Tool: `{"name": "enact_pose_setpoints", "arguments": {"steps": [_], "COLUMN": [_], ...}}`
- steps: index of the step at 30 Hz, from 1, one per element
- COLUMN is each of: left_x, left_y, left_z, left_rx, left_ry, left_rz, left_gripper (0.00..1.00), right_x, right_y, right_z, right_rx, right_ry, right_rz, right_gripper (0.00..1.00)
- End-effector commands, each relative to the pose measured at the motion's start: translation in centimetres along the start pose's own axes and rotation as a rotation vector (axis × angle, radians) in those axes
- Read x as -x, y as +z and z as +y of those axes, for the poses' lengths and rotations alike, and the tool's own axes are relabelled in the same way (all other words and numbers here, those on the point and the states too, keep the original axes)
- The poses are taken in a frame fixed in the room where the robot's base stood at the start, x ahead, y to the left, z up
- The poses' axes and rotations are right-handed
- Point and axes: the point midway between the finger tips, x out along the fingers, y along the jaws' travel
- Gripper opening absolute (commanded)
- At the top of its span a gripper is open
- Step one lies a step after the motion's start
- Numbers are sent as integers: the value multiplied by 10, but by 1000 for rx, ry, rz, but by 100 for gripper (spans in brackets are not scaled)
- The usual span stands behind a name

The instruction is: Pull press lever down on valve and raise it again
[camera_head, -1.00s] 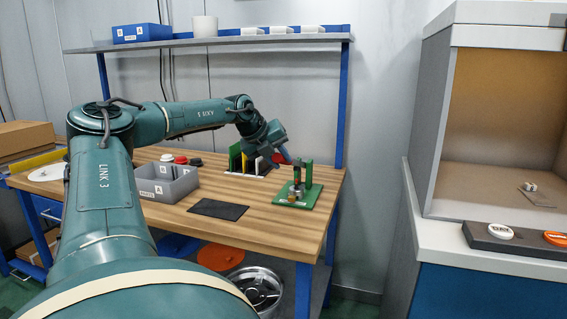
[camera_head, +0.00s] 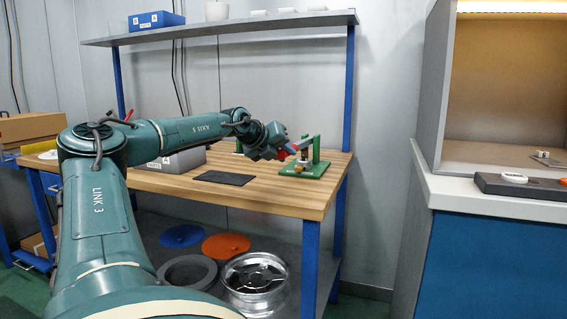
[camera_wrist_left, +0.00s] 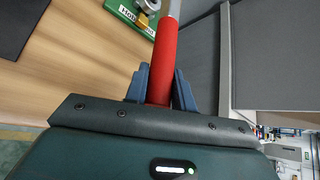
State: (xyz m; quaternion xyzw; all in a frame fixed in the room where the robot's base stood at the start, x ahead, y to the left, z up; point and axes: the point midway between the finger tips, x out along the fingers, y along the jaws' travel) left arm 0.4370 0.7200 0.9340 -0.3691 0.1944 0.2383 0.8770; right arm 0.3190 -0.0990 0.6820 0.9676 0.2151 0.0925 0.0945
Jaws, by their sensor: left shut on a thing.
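The small press (camera_head: 303,167) has a green base and post and stands near the right end of the wooden bench. Its lever has a red handle (camera_wrist_left: 164,60) and a grey shaft (camera_wrist_left: 174,8). My left gripper (camera_head: 286,150) is beside the press, shut on the red handle. In the wrist view the blue fingers (camera_wrist_left: 160,92) sit on both sides of the handle. In the head view the lever slopes down from the post toward my gripper. Part of the green base shows at the top of the wrist view. My right gripper is not in view.
A dark mat (camera_head: 224,178) lies on the wooden bench (camera_head: 262,195). A grey bin (camera_head: 180,160) is partly behind my arm. Below are a metal wheel (camera_head: 256,275) and orange (camera_head: 226,244) and blue discs. A blue cabinet (camera_head: 490,260) stands right.

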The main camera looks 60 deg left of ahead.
Motion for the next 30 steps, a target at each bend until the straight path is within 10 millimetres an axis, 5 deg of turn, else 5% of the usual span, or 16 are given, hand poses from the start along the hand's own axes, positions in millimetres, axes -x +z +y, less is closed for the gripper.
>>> {"name": "enact_pose_setpoints", "arguments": {"steps": [24, 25, 30], "left_x": [-10, -10, -10], "left_y": [-10, -10, -10], "left_z": [10, 10, 10], "left_rx": [-20, -20, -20], "left_ry": [-26, -26, -27], "left_rz": [-49, -49, -50], "left_gripper": [0, 26, 40], "right_x": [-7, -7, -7], "right_y": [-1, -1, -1], "right_z": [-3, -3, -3], "right_rx": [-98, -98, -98], "right_ry": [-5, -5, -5], "right_rz": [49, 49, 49], "right_gripper": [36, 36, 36]}}
